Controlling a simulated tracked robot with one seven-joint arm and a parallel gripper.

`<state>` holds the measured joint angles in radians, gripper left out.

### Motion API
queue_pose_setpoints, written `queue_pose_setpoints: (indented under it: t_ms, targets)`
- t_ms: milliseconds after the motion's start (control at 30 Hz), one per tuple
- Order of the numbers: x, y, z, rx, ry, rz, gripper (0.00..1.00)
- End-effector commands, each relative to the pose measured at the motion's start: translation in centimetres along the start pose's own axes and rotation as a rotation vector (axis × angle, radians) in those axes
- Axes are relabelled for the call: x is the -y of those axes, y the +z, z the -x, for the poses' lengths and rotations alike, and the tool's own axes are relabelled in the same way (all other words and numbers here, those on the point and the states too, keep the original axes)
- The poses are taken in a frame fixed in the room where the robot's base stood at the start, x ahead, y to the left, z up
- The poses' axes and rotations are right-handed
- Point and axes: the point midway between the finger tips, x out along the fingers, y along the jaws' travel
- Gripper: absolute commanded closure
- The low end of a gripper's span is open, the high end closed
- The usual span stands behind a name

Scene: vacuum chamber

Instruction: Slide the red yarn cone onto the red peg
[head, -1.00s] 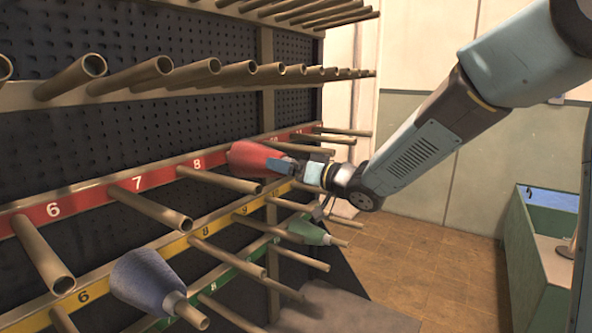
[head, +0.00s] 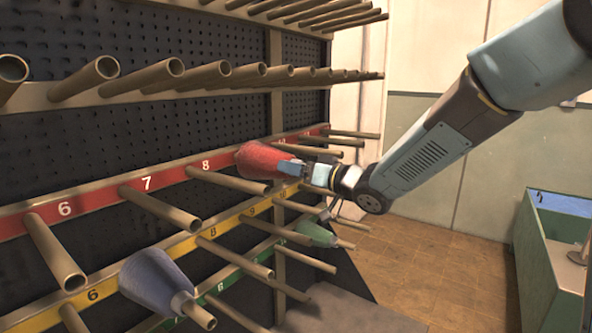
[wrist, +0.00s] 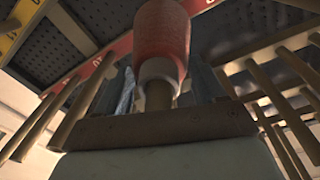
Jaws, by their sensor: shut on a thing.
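The red yarn cone (head: 268,160) sits against or very near the red rail (head: 108,189), just right of the number 8, its wide end toward the rack. Its narrow end points out toward my gripper (head: 296,170). My gripper is shut on the cone's narrow end. In the wrist view the red cone (wrist: 161,32) has a pale nose, and a tan peg end (wrist: 159,96) appears to poke out of it between the fingers. So the cone looks to be around a peg of the red row. The contact with the rail is not clear.
A blue cone (head: 152,280) sits on a yellow-row peg at lower left, and a green cone (head: 314,232) on a lower peg. Bare pegs stick out on all sides. A green bin (head: 545,265) stands at right, with open tiled floor (head: 430,270) between.

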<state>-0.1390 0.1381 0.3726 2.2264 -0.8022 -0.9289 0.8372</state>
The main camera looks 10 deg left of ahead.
Motion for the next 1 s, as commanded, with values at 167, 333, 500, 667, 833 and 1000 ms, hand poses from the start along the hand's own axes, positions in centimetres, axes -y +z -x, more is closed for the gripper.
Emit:
queue_pose_setpoints:
  t_ms: [167,333,500,667,833,1000]
  targets:
    - [-0.2,-0.1,0.0,-0.002,0.004,-0.001,0.85]
    - [-0.2,0.0,-0.3,-0.001,0.003,-0.001,0.85]
    - [-0.2,0.0,-1.0,-0.001,0.003,-0.001,0.85]
    - [-0.2,0.1,-1.4,0.000,0.004,-0.001,0.28]
    - [-0.1,0.1,-1.4,0.000,0.003,-0.001,0.12]
    - [-0.1,0.1,-1.4,0.000,0.002,0.000,0.01]
